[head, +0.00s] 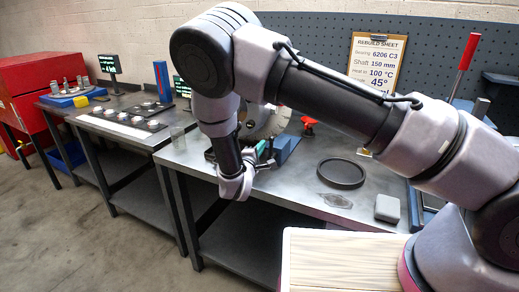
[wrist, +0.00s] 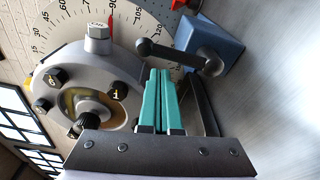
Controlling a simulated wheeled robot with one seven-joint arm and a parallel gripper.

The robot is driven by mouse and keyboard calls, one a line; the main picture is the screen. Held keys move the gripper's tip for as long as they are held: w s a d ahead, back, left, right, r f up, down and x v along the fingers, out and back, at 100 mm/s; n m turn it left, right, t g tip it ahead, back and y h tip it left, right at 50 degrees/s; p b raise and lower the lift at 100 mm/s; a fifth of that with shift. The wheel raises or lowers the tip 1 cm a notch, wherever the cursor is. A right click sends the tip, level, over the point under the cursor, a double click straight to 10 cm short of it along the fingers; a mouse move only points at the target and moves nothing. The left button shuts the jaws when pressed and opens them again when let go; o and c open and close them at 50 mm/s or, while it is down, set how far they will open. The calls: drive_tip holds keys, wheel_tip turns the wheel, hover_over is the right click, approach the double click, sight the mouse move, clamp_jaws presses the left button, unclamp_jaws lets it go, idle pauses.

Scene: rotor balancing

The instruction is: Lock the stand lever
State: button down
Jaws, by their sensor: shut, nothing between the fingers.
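The stand lever (wrist: 180,54) is a dark bar with a ball knob at its end, beside the blue stand block (wrist: 215,45) in the wrist view. The blue stand (head: 287,147) also shows in the head view, partly behind my arm. My gripper (wrist: 160,72) has teal fingers pressed together and empty. Their tips are close to the lever bar; I cannot tell whether they touch it. In the head view my gripper (head: 264,150) is at the stand, mostly hidden by my wrist. Whether the lever is locked cannot be told.
The grey rotor (wrist: 100,65) with numbered bolts stands left of my fingers, before a degree dial (wrist: 75,32). On the bench lie a black ring (head: 341,174) and a grey box (head: 387,207). A wooden top (head: 340,262) is in front. A red-handled lever (head: 467,52) stands at right.

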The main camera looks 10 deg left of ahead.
drive_tip(key=shift+s+d+r+m, duration=0.2)
drive_tip(key=shift+d+m, duration=0.3)
drive_tip(key=shift+d, duration=0.1)
idle(0.5)
